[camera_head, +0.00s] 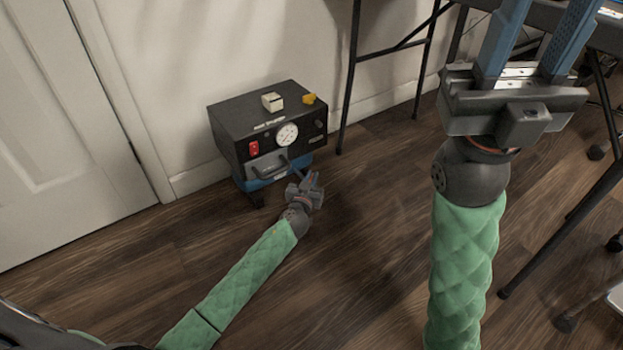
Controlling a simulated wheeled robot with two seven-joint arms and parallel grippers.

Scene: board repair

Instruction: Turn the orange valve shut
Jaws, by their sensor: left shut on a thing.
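A black box-shaped unit (238,119) with a round white gauge (287,134) and a red switch (254,148) stands on the floor by the wall. A small yellow-orange part (309,98), which may be the valve, sits on its top at the right. My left gripper (305,177) is low at the unit's front right, just right of a dark handle (268,166). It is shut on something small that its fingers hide. It is well below the yellow-orange part and apart from it. My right gripper (541,35) is raised at the upper right, its blue fingers apart and their tips out of frame.
A small cream block (272,101) lies on top of the unit. A white door (62,130) is at the left. Thin black table legs (351,75) stand right of the unit and at the right edge. The wooden floor (350,270) between my arms is clear.

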